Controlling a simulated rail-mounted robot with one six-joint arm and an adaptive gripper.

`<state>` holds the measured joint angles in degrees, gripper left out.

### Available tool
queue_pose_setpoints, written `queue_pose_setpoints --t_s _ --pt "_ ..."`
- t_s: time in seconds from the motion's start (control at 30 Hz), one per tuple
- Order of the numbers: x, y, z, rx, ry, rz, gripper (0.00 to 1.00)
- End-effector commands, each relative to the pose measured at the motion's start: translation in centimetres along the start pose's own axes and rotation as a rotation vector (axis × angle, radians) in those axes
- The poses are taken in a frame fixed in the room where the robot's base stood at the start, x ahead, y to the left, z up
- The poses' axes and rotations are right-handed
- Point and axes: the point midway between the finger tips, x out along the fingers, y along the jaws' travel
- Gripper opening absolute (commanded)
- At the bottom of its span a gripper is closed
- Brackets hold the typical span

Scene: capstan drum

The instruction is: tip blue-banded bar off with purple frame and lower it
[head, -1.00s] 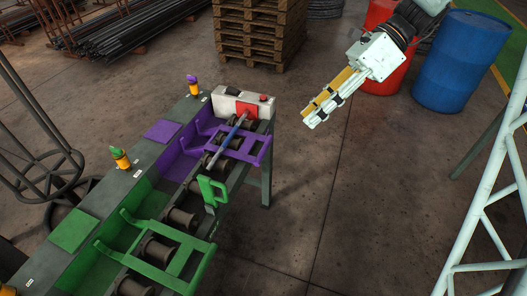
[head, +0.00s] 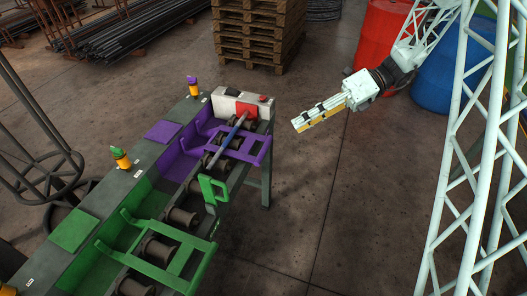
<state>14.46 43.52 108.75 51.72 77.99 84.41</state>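The blue-banded bar (head: 228,140) is a thin grey bar with a blue band, lying along the dark rollers at the far end of the bench. The purple frame (head: 249,147) lies across the rollers there, with the bar beside or over its inner part. Purple arms reach back to a purple trough (head: 185,158) on the left. My gripper (head: 297,124) is in the air to the right of the bench, pointing left toward the far end, apart from the frame and bar. Its fingers look close together, but the gap between them is not clear.
A green frame (head: 172,262), a green trough (head: 133,219) and an upright green handle (head: 211,190) are nearer on the bench. A white block with a red plate (head: 247,111) closes the far end. A pale lattice mast (head: 470,190) stands at right. Floor right of the bench is clear.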

Motion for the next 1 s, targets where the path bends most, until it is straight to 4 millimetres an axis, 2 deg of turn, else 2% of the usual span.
queue_pose_setpoints --t_s 0.5,1.0 --pt "1.8 -8.4 -0.3 0.3 -0.127 0.103 0.27" --pt "3.7 -16.2 -1.6 0.577 -0.238 0.216 0.27"
